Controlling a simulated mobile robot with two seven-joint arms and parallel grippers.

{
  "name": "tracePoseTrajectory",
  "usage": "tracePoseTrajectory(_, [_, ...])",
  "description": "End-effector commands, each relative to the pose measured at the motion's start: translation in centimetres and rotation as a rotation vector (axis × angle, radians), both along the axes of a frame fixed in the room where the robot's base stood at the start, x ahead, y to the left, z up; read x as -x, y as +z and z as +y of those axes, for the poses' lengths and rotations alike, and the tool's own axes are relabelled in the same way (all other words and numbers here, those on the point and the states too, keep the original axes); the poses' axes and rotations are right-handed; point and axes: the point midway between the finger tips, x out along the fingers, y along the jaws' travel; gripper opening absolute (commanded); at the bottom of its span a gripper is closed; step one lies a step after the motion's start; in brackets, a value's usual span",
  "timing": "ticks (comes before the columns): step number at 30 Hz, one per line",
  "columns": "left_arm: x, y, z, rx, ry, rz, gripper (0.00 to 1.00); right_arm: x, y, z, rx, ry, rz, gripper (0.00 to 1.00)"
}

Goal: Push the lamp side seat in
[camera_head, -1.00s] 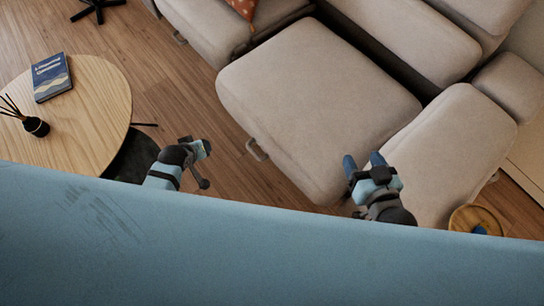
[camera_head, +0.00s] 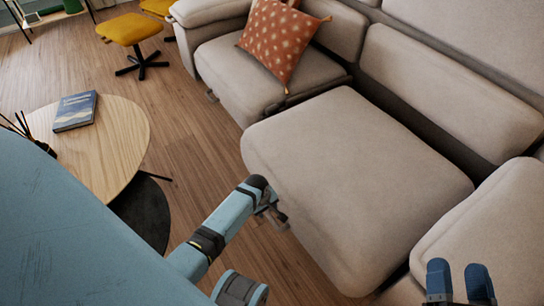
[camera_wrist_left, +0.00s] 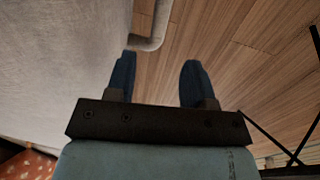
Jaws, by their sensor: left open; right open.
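A beige sofa seat (camera_head: 350,170) in the middle of the head view sticks out further than the seats beside it. A metal handle bar (camera_wrist_left: 152,30) shows at its front edge in the left wrist view. My left gripper (camera_wrist_left: 160,75) is open and empty, fingers pointing towards the floor beside the seat front, with the handle just beyond the fingertips. In the head view my left gripper (camera_head: 270,207) is close to the seat's front left edge, its fingers mostly hidden. My right gripper (camera_head: 460,278) is open and empty over the right seat part. No lamp is visible.
A round wooden table (camera_head: 115,140) with a book (camera_head: 75,110) stands at left. The left sofa seat (camera_head: 240,70) carries an orange pillow (camera_head: 280,40). A yellow stool (camera_head: 130,30) stands further back. Wooden floor (camera_head: 190,150) is clear between table and sofa.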

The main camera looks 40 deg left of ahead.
Motion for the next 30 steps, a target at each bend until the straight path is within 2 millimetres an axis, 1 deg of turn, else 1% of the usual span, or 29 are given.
tracePoseTrajectory(1, [-0.3,-1.8,-0.1,0.0,0.0,0.0,0.48,0.1,0.2,0.2,-0.025,0.011,-0.04,0.61])
tracePoseTrajectory(3, [-0.5,-3.3,-0.2,0.0,0.0,0.001,0.48,0.0,-0.8,0.4,-0.016,0.02,-0.013,0.61])
tracePoseTrajectory(5, [-0.7,-4.5,-0.2,-0.001,0.0,0.0,0.48,0.0,-1.3,0.5,-0.012,0.029,0.0,0.61])
tracePoseTrajectory(6, [-0.9,-5.2,-0.3,0.0,0.0,0.0,0.48,-0.1,-2.1,0.5,0.0,0.034,0.022,0.61])
tracePoseTrajectory(9, [-1.2,-6.8,-0.5,-0.001,-0.001,0.0,0.48,-0.2,-3.3,0.6,0.019,0.046,0.063,0.61])
tracePoseTrajectory(12, [-1.4,-7.9,-0.6,-0.001,-0.001,-0.001,0.48,-0.2,-4.3,0.7,0.035,0.056,0.093,0.61])
tracePoseTrajectory(17, [-1.6,-8.7,-0.7,-0.001,-0.002,-0.001,0.48,-0.2,-5.0,0.8,0.05,0.064,0.121,0.61])
tracePoseTrajectory(26, [-1.6,-8.8,-0.7,-0.001,-0.002,-0.002,0.48,-0.2,-5.0,0.8,0.053,0.066,0.127,0.61])
tracePoseTrajectory(27, [-1.6,-8.8,-0.7,-0.001,-0.002,-0.002,0.39,-0.2,-5.0,0.8,0.053,0.066,0.127,0.61])
tracePoseTrajectory(29, [-1.6,-8.8,-0.7,-0.001,-0.002,-0.002,0.26,-0.2,-5.0,0.8,0.053,0.066,0.127,0.61])
tracePoseTrajectory(30, [-1.6,-8.8,-0.7,-0.001,-0.002,-0.002,0.16,-0.3,-5.0,0.8,0.053,0.065,0.126,0.61])
